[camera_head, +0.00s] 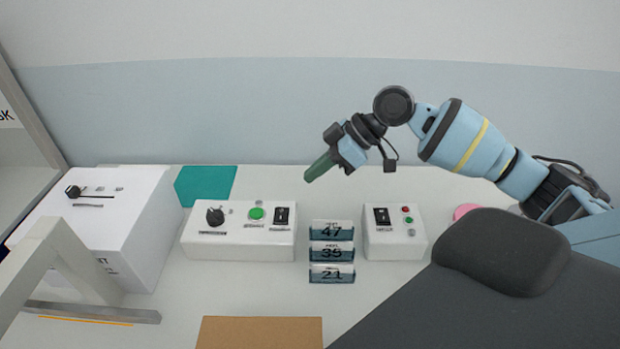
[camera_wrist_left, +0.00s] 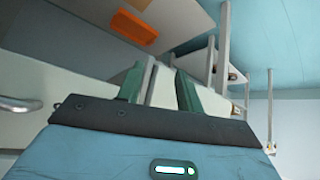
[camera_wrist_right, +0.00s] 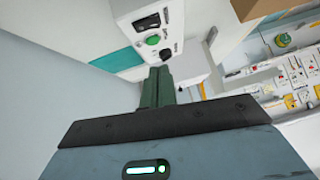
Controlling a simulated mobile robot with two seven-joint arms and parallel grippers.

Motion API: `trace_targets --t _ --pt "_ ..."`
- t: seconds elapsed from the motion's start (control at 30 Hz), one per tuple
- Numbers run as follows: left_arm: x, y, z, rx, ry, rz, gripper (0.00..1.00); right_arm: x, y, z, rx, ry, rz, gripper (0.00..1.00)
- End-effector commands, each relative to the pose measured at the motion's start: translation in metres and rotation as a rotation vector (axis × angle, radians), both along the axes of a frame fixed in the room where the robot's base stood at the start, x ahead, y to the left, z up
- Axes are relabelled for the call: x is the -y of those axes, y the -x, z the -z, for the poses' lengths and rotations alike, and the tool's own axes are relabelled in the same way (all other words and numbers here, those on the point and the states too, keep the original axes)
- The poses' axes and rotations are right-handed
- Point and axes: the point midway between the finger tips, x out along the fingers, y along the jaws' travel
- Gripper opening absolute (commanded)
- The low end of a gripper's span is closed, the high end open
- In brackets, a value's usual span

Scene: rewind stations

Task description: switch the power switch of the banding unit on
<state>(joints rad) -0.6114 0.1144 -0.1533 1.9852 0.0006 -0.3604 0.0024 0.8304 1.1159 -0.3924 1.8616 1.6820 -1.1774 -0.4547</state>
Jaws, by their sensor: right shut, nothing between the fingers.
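The middle white control box (camera_head: 240,245) carries a black knob (camera_head: 215,216), a green button (camera_head: 257,213) and a black rocker switch (camera_head: 281,215). A smaller white box (camera_head: 395,247) to its right has a black rocker switch (camera_head: 382,216) and a red button (camera_head: 405,209). Their labels are too small to read, so I cannot tell which is the banding unit. My right gripper (camera_head: 307,179) is shut and empty, above and behind the middle box, apart from it. In the right wrist view, its fingertips (camera_wrist_right: 157,72) point toward the boxes. My left gripper (camera_wrist_left: 163,75) is open and empty.
A large white box (camera_head: 125,235) with a slider stands at the left. Number cards (camera_head: 332,253) reading 47, 35 and 21 stand between the boxes. A teal mat (camera_head: 205,184), brown board (camera_head: 262,333) and pink disc (camera_head: 465,211) lie on the table. A pale frame (camera_head: 75,265) stands front left.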

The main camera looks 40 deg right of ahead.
Motion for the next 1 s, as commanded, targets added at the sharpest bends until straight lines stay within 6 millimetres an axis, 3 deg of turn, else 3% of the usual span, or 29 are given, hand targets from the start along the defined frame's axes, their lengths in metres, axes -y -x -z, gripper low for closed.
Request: trace_targets --t 0.43,0.7,1.0 --pt "0.000 -0.008 -0.008 0.020 0.001 -0.002 0.36 -0.052 -0.029 0.056 0.000 -0.003 -0.003 0.00" --pt "0.000 -0.010 -0.011 0.027 0.001 -0.002 0.36 -0.053 -0.026 0.090 -0.001 0.000 -0.001 0.00" --pt "0.000 -0.010 -0.011 0.027 0.001 -0.002 0.36 -0.054 -0.025 0.097 0.000 0.000 0.000 0.00"
